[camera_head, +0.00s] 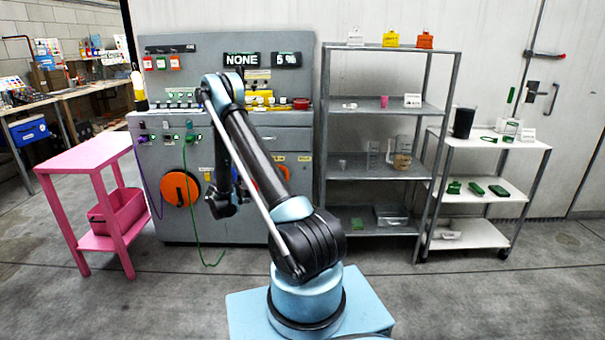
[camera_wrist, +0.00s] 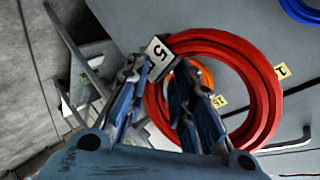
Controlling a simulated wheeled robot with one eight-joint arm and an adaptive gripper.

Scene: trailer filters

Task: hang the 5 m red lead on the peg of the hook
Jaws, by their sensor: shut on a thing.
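In the wrist view my gripper (camera_wrist: 160,68) is shut on the coil's left side, one finger inside the ring and one outside. The coil hangs in front of a grey panel; I cannot tell whether it touches it. A grey bent rod (camera_wrist: 288,146), possibly a hook, shows at the lower right, apart from the coil. I cannot tell whether it is the named hook.
An orange coil (camera_wrist: 207,76) shows through the red ring, and a blue coil (camera_wrist: 303,9) is at the upper right. The grey cabinet (camera_head: 225,224) has a green cable in front. A pink table (camera_head: 88,155) stands left; a grey shelf rack (camera_head: 366,172) stands right.

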